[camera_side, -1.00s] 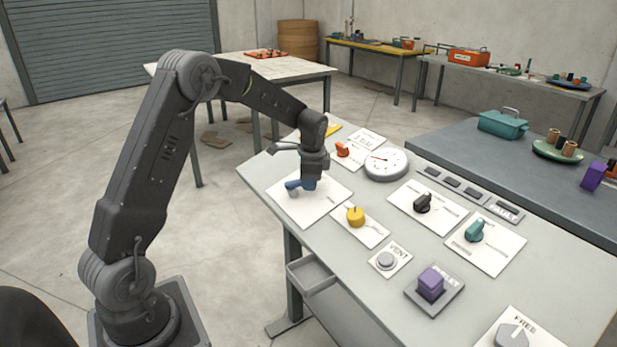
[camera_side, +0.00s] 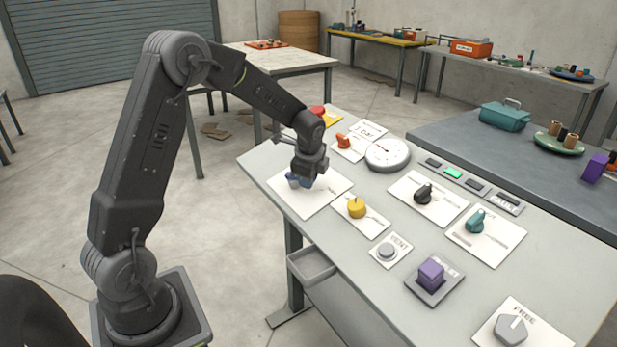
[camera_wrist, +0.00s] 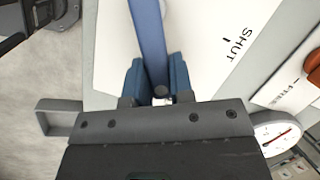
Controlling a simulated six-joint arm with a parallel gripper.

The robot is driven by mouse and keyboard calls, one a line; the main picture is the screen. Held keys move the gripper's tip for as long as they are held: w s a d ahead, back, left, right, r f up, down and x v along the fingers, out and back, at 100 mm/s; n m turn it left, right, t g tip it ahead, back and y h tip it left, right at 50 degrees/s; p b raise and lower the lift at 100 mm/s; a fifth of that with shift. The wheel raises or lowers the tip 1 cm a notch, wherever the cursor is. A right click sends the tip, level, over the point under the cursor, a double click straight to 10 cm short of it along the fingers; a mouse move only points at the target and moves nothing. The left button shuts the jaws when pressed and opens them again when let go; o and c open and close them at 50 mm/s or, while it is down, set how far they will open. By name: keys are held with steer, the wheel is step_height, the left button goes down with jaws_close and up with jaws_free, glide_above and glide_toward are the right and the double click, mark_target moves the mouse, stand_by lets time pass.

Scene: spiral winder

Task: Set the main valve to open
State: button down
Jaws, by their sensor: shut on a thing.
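The main valve appears as a long blue lever (camera_wrist: 148,35) on a white plate (camera_wrist: 200,50) in the wrist view. The plate carries the word SHUT with a tick mark, to the right of the lever. The lever runs up the picture, apart from that mark. My gripper (camera_wrist: 157,82) is shut on the lever, with a blue finger on each side of it. In the side view my gripper (camera_side: 303,178) is low over the valve's white plate (camera_side: 312,203) at the table's left end. It hides most of the blue lever. No open mark is readable.
A yellow knob (camera_side: 356,207), a red-orange knob (camera_side: 344,141) and a round gauge (camera_side: 388,154) stand close by. Black (camera_side: 423,194) and teal (camera_side: 475,221) knobs are further right. One indicator (camera_side: 453,173) in the row glows green. A grey drawer (camera_side: 311,265) juts from the front edge.

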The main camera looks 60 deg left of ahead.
steer(key=c, duration=1)
jaws_free()
steer(key=v, duration=1.3)
steer(key=shift+r, duration=0.4)
steer(key=shift+s+d, duration=0.1)
steer(key=s+d+r+n+t+h, duration=0.1)
steer(key=s+d+n+t, duration=0.1)
steer(key=s+d+n, duration=0.3)
steer(key=s+d+r+n+t+h, duration=0.1)
steer(key=s+d+n+h, duration=0.1)
steer(key=s+d+n, duration=0.4)
steer(key=s+d, duration=0.5)
steer(key=s, duration=0.6)
steer(key=shift+s+d+n+t, duration=0.2)
steer(key=shift+n+t, duration=0.1)
steer(key=shift+t, duration=0.1)
